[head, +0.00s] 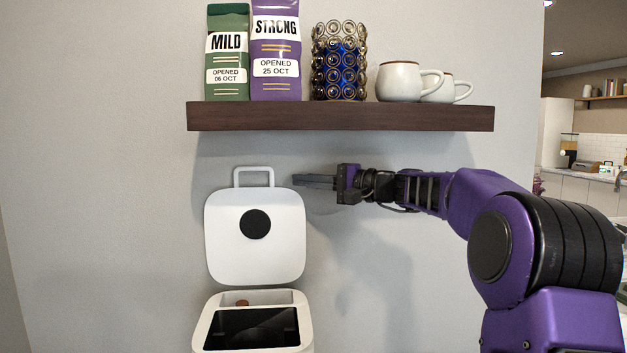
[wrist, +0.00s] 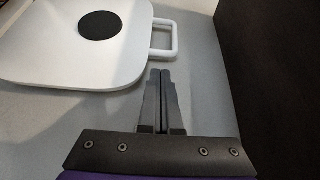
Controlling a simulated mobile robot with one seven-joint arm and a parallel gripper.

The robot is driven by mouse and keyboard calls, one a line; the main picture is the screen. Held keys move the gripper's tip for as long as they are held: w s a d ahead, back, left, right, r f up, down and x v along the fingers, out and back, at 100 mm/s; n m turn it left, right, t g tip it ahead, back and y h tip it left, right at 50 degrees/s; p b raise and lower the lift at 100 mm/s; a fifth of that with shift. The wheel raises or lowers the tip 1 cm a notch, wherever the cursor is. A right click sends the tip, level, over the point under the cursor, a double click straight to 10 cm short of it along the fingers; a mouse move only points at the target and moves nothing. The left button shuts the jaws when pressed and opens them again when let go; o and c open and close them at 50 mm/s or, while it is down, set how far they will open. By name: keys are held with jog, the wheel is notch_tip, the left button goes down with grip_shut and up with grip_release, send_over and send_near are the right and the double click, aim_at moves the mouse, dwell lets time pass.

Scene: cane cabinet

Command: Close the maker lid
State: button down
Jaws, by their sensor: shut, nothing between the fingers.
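The white maker (head: 311,331) stands below the shelf in the head view, with a dark top panel and a compartment behind it. Its white lid (head: 277,262) is raised upright, with a black disc on its inner face and a loop handle (head: 254,169) at the top. My gripper (head: 296,180) is shut and empty, just right of the handle and apart from it. In the wrist view the shut fingers (wrist: 160,73) point toward the area beside the handle (wrist: 174,39), with the lid (wrist: 55,48) at the upper left.
A dark wooden shelf (head: 340,117) runs above the lid and my gripper. It holds a green bag (head: 228,50), a purple bag (head: 276,48), a wire holder with blue contents (head: 339,60) and two white mugs (head: 398,83). A grey wall is close behind.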

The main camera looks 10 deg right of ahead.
jog(key=x, duration=0.5)
jog(key=shift+w+a+p, duration=0.1)
jog(key=shift+a+p, duration=0.1)
jog(key=shift+p, duration=0.15)
